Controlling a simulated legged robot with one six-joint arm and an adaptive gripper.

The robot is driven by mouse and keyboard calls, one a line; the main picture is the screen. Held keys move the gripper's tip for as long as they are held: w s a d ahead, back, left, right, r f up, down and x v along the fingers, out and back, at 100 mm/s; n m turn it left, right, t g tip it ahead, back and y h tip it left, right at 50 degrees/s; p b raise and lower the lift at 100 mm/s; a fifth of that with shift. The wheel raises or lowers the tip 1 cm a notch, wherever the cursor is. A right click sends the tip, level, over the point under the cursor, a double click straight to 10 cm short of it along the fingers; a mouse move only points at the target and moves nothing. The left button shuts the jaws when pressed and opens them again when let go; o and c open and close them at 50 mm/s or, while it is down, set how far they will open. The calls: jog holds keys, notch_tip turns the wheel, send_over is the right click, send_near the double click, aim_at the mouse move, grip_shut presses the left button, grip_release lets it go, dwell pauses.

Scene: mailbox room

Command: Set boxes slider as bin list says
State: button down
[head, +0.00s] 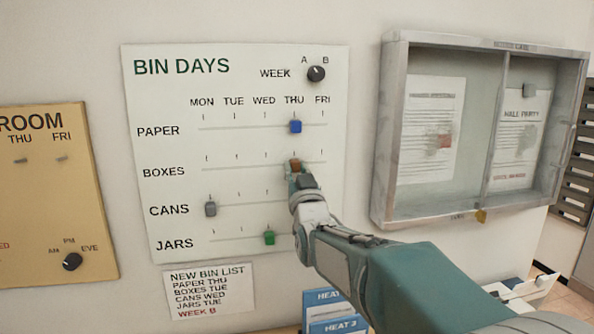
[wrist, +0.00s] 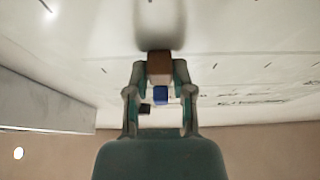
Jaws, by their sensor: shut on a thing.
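The white BIN DAYS board (head: 165,110) hangs on the wall with rows PAPER, BOXES, CANS and JARS and columns MON to FRI. My gripper (head: 297,167) is shut on the brown boxes slider (head: 295,162), which stands at THU. The brown slider also shows between the fingers in the wrist view (wrist: 159,66). The blue paper slider (head: 295,126) is at THU. The grey cans slider (head: 210,209) is at MON. The green jars slider (head: 269,237) is near WED. The new bin list (head: 209,292) below reads PAPER THU, BOXES TUE, CANS WED, JARS TUE, WEEK B.
The week knob (head: 316,73) is at the board's top right. A glass-fronted notice case (head: 384,140) juts out to the right of the board. A yellow ROOM board (head: 40,200) is at the left. Leaflets (head: 335,312) stand below. The BOXES track left of the slider is clear.

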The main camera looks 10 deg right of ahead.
jog(key=a, duration=1.2)
jog(key=shift+a, duration=0.2)
jog(key=shift+d, duration=0.1)
jog(key=shift+c, duration=2.4)
grip_release()
send_near(236, 165)
jog(key=v, duration=0.5)
jog(key=shift+f, duration=0.1)
